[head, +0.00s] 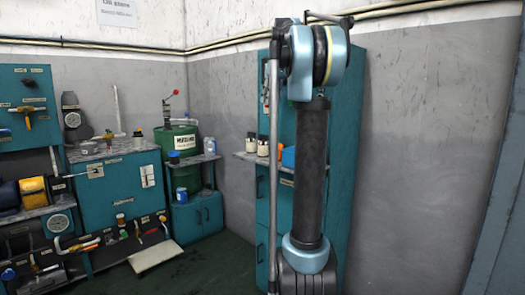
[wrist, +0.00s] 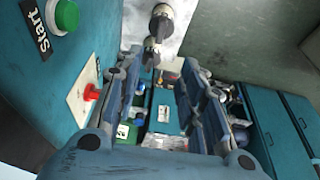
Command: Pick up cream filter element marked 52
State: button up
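Small cream-white cylinders with dark tops, one at the left (head: 251,142) and one beside it (head: 263,147), stand on a shelf of the tall teal cabinet in the head view. No number 52 is readable, so I cannot tell whether either is the filter element. My gripper (wrist: 162,78) shows in the wrist view with its two fingers spread wide apart. Nothing is held between them; distant room contents show through the gap. In the head view my raised arm covers much of the tall cabinet, and my gripper is not seen there.
The tall teal cabinet (head: 342,190) stands behind my arm. A green drum (head: 176,143) and a teal workbench (head: 118,197) stand at left. In the wrist view, a teal panel with a green Start button (wrist: 67,15) and red knob (wrist: 91,92) is close on the left.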

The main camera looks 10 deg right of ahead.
send_over(263, 146)
jog(key=w+d, duration=0.1)
jog(key=w, duration=0.1)
jog(key=f, duration=1.1)
jog(key=shift+s+d, duration=0.1)
jog(key=shift+s, duration=0.15)
jog(key=shift+d+x, duration=0.15)
jog(key=shift+x, duration=1.15)
jog(key=shift+d+x, duration=0.1)
jog(key=shift+x, duration=1.25)
jog(key=shift+s, duration=0.25)
grip_shut()
